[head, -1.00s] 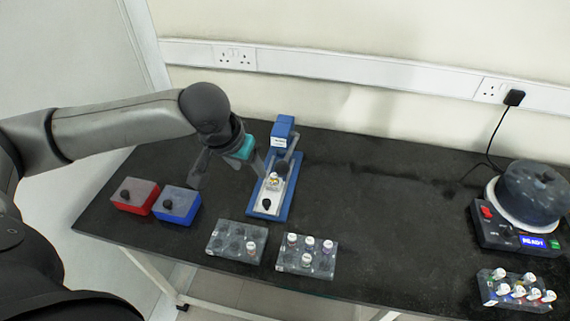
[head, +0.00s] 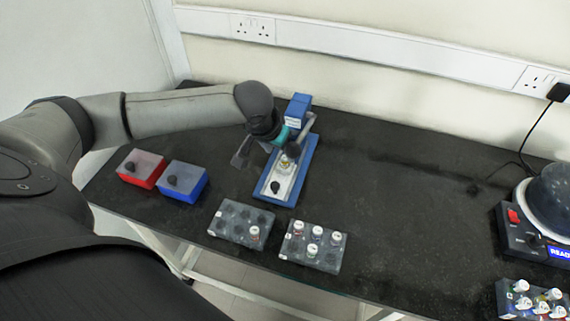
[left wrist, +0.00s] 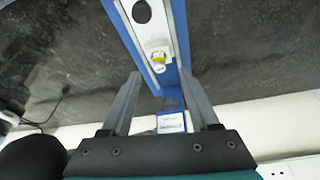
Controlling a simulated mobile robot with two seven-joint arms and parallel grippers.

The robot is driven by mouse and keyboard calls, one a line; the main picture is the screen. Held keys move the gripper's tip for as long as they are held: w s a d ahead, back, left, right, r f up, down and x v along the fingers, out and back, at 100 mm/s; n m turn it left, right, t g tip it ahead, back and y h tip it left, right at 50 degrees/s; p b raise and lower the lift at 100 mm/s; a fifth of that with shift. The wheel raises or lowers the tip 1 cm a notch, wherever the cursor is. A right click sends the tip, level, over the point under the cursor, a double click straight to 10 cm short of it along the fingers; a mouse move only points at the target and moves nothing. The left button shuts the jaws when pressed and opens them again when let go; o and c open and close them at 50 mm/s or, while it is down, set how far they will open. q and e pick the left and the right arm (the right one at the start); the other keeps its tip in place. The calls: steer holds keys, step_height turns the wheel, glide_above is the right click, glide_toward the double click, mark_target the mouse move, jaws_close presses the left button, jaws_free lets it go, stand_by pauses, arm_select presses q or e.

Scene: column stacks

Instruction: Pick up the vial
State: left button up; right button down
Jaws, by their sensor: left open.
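A small vial with a yellowish top (head: 285,162) stands on the pale bed of a blue press-like device (head: 305,165). In the left wrist view the vial (left wrist: 158,57) shows just beyond and between the fingertips. My left gripper (head: 264,158) is open and empty, with one finger on each side of the device; no contact with the vial shows. Other white-capped vials stand in two grey racks: one vial (head: 254,232) in the left rack (head: 232,218) and several in the right rack (head: 300,256). My right gripper is not in view.
A red box (head: 141,170) and a blue box (head: 183,182), each with a black knob, sit left of the device. A centrifuge-like machine (head: 510,240) and another vial rack (head: 510,308) are at the right. The table's (head: 420,210) middle right is clear.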

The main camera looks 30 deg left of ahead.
mark_target(284, 158)
arm_select(q)
steer(key=b+x, duration=0.1)
steer(key=x, duration=0.4)
steer(key=shift+w+d+b, duration=0.1)
steer(key=shift+w+b, duration=0.05)
steer(key=shift+b, duration=0.2)
jaws_close()
